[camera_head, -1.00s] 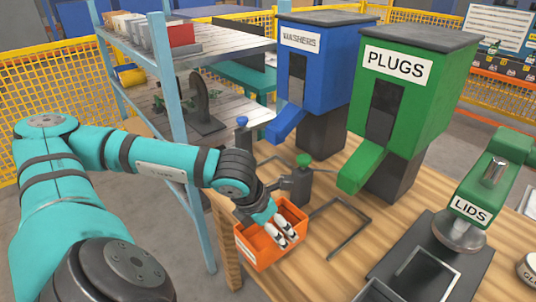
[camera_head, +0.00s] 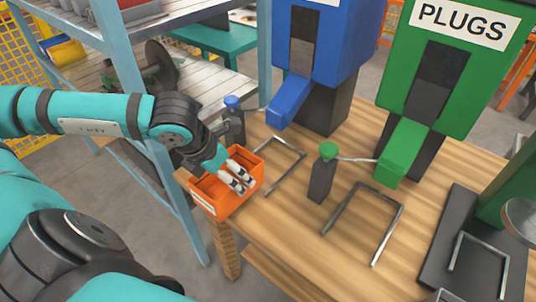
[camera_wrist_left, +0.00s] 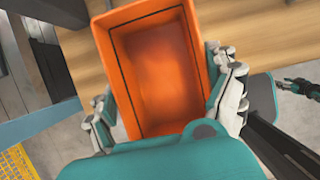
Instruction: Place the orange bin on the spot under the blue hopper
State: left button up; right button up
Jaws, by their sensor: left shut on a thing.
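In the left wrist view the bin (camera_wrist_left: 155,65) is empty inside and lies between the fingers (camera_wrist_left: 165,102). The blue hopper (camera_head: 325,45) stands behind, its chute (camera_head: 290,102) pointing forward. The spot under it is marked by a thin metal frame (camera_head: 300,158), empty, just right of the bin.
A blue-topped post (camera_head: 234,120) stands behind the bin. A green-topped post (camera_head: 322,175) stands right of the frame. The green PLUGS hopper (camera_head: 445,75) has another empty metal frame (camera_head: 365,205) in front. A light-blue shelf rack (camera_head: 165,165) is close on the left.

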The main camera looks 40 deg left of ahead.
aim_at(249, 159)
pick_arm(q)
jog(key=shift+w+d+r+p, duration=0.1)
jog(key=shift+w+r+p, duration=0.05)
jog(key=shift+w+p, duration=0.55)
jog(key=w+p, duration=0.2)
jog(key=w, duration=0.3)
jog(key=shift+d+r, duration=0.1)
jog(key=shift+d, duration=0.05)
jog(key=w+f+p, duration=0.1)
jog(key=w, duration=0.2)
jog(key=w+f+p, duration=0.1)
jog(key=w, duration=0.2)
jog(key=w+f+p, duration=0.1)
jog(key=w+f, duration=0.1)
jog(key=w, duration=0.1)
jog(key=shift+d+p, duration=0.2)
jog(key=shift+p, duration=0.2)
pick_arm(e)
notch_tip(249, 159, up, 6)
jog(key=shift+a, duration=0.4)
pick_arm(q)
jog(key=shift+f, duration=0.1)
pick_arm(e)
jog(key=shift+f, duration=0.1)
